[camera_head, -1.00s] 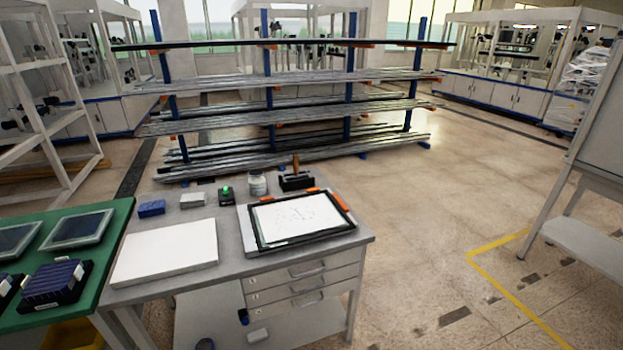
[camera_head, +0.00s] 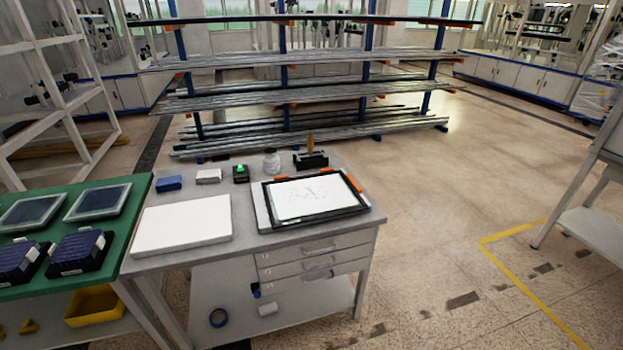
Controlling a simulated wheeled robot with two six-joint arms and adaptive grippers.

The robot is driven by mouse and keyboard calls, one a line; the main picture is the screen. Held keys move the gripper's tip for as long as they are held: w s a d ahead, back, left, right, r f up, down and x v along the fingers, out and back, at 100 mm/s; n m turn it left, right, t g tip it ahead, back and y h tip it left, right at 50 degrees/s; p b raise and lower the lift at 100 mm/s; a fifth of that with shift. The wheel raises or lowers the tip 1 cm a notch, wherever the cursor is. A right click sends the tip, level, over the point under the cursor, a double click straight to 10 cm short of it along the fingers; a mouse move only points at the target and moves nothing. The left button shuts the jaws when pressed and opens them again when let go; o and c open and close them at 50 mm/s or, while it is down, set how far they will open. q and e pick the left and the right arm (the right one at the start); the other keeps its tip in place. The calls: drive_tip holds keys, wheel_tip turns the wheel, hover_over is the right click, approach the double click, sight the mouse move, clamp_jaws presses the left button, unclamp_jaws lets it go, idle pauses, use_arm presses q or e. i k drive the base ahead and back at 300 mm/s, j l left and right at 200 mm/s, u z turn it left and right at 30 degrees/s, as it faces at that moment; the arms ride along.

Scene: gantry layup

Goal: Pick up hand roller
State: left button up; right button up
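The hand roller (camera_head: 310,146) appears to be the small tool with an upright brown handle at the back right of the grey workbench (camera_head: 246,250). It stands in a black holder (camera_head: 311,161) behind the black-framed panel. Its roller end is too small to make out. Neither of my grippers shows in the head view.
A white board (camera_head: 182,226) and a black-framed white panel (camera_head: 314,198) cover much of the bench. A jar (camera_head: 271,161), a green-topped device (camera_head: 241,173) and a blue block (camera_head: 169,183) stand along the back. A green table (camera_head: 130,225) adjoins left. Floor to the right is open.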

sight(310, 139)
drive_tip(key=i+l+u, duration=0.15)
drive_tip(key=u, duration=0.3)
drive_tip(key=i+l+u, duration=0.1)
drive_tip(key=l+u, duration=0.15)
drive_tip(key=u, duration=0.15)
drive_tip(key=i+l+u, duration=0.1)
drive_tip(key=l+u, duration=0.15)
drive_tip(key=u, duration=0.2)
